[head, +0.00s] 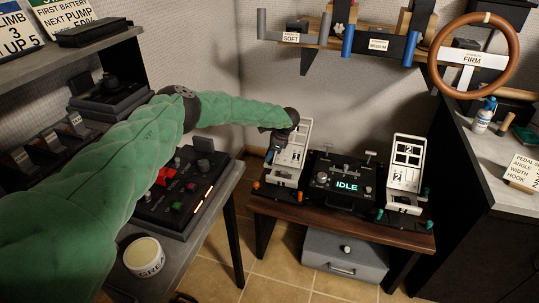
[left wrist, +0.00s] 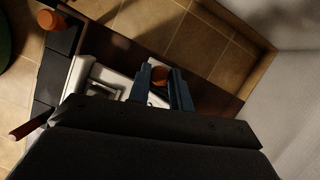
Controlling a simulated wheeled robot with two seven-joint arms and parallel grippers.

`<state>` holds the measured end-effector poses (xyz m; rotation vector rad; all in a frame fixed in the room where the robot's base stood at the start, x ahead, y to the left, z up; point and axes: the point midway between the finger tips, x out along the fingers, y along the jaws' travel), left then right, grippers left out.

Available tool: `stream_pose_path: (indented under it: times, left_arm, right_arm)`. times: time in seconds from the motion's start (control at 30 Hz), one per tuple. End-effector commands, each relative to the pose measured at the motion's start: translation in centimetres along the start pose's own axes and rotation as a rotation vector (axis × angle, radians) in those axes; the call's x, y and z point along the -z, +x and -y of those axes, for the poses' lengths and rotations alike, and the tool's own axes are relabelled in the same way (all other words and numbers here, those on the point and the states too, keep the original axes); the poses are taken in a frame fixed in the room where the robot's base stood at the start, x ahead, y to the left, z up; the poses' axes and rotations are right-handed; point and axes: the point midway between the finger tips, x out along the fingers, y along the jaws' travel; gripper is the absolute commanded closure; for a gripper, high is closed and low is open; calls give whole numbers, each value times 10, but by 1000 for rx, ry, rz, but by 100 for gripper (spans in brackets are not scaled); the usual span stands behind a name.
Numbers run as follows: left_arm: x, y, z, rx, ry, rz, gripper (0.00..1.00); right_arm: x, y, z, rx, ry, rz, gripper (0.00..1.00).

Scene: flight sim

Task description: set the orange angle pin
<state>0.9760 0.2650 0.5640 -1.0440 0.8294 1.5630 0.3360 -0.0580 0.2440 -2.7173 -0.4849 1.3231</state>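The left pedal unit (head: 290,158) is white and stands tilted up at the left of a low wooden stand. It has orange knobs at its base, one at the left (head: 257,185) and one at the right (head: 297,195). My left gripper (head: 278,140) is at the upper left side of this pedal, its fingers mostly hidden in the head view. In the left wrist view, an orange pin (left wrist: 160,74) lies between the two blue-grey fingers (left wrist: 163,88) and nearly fills the gap. I cannot tell whether they press on it. My right gripper is not in view.
A console reading IDLE (head: 345,186) stands between the left pedal and a right pedal (head: 405,170) with teal knobs. A dark switch panel (head: 180,190) is on the desk under my left arm. A brown steering wheel (head: 474,55) hangs upper right. A grey drawer box (head: 345,257) is below.

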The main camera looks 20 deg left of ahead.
Motion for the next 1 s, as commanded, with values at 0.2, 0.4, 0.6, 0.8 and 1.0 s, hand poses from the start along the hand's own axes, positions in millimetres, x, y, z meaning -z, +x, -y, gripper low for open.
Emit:
stream_pose_path:
  times: [0.2, 0.4, 0.6, 0.8, 1.0]
  left_arm:
    - [-1, -2, 0, 0, 0, 0, 100]
    - [-6, -16, 0, -1, 0, -1, 100]
    - [-11, -27, 0, 0, 0, 0, 100]
    - [-11, -28, 1, 1, -1, -1, 100]
    - [-11, -28, 1, 1, -1, -1, 57]
  right_arm:
    - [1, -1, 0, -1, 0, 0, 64]
    - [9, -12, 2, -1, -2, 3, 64]
    - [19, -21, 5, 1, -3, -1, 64]
    - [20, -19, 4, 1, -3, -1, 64]
    - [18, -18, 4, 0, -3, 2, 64]
